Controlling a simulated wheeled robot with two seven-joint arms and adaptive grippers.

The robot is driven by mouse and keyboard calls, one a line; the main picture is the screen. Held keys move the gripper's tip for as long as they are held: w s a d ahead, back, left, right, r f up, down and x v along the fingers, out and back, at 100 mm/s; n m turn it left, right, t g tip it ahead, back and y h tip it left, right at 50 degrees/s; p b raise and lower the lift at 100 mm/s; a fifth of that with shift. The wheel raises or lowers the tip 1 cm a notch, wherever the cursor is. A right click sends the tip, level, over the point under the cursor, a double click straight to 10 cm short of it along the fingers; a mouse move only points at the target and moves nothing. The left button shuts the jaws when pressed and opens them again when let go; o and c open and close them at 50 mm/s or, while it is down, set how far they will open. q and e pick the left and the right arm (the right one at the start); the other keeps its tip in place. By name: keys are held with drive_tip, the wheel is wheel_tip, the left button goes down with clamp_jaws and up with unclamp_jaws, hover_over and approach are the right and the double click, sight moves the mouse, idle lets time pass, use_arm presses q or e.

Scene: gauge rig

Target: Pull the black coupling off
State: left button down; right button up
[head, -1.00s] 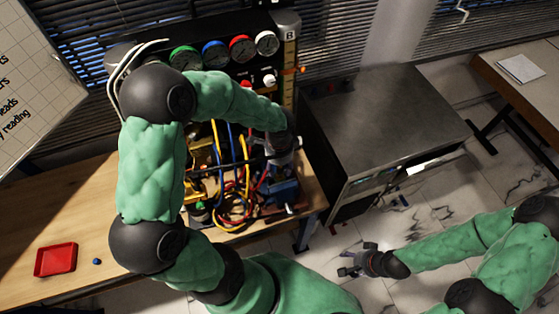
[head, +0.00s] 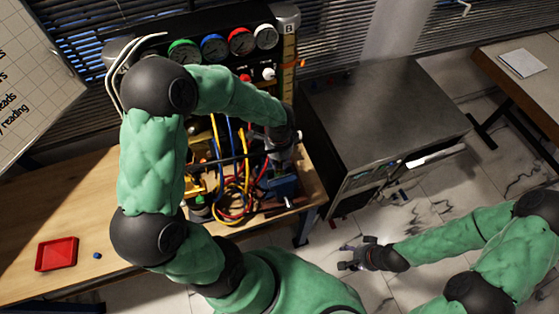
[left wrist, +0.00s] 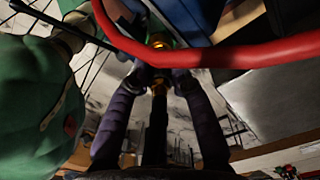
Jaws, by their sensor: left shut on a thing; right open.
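The rig on the wooden bench carries a row of gauges and tangled coloured hoses (head: 229,181). My left gripper (head: 284,170) is at the rig's right side, partly hidden by my wrist. In the left wrist view, my left gripper (left wrist: 160,75) has its two dark fingers closed on a dark part, which seems to be the black coupling; the fingertips cover most of it. A brass fitting (left wrist: 159,41) shows just beyond the fingertips. Whether the coupling and fitting are joined cannot be told. My right gripper (head: 347,257) is open and empty, above the floor.
A red hose (left wrist: 210,57) crosses close in front of the left wrist camera. A metal cabinet (head: 385,110) stands right of the bench. A red tray (head: 56,254) and a small blue object (head: 97,256) lie on the bench at left. The bench front at left is mostly clear.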

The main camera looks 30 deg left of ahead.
use_arm(q)
drive_tip(key=shift+r, duration=0.25)
drive_tip(key=shift+r+p, duration=2)
drive_tip(key=shift+r, duration=0.35)
